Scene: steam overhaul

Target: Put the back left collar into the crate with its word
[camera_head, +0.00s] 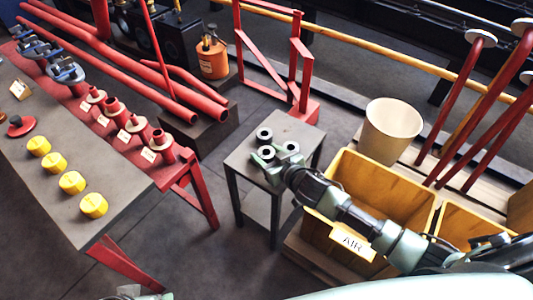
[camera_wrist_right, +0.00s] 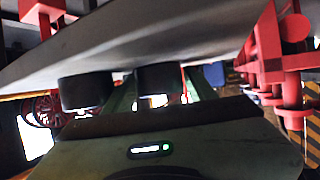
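Three dark collars with pale tops stand on a small grey table (camera_head: 240,150): a back left collar (camera_head: 264,134), a right collar (camera_head: 291,148) and a front left collar (camera_head: 267,153). My right gripper (camera_head: 264,158) is at the front left collar. In the right wrist view, a collar (camera_wrist_right: 158,86) sits between its two green fingers, and another collar (camera_wrist_right: 85,92) stands outside them; whether the fingers press on it is unclear. A yellow crate (camera_head: 352,242) marked AIR stands right of the table. Only a piece of my left gripper (camera_head: 135,293) shows at the bottom edge.
A second yellow crate (camera_head: 465,222) adjoins on the right; its word is hidden. A cream bin (camera_head: 391,130) stands behind the crates. A long bench (camera_head: 85,170) with yellow knobs and red fittings is at left. Open floor lies between bench and table.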

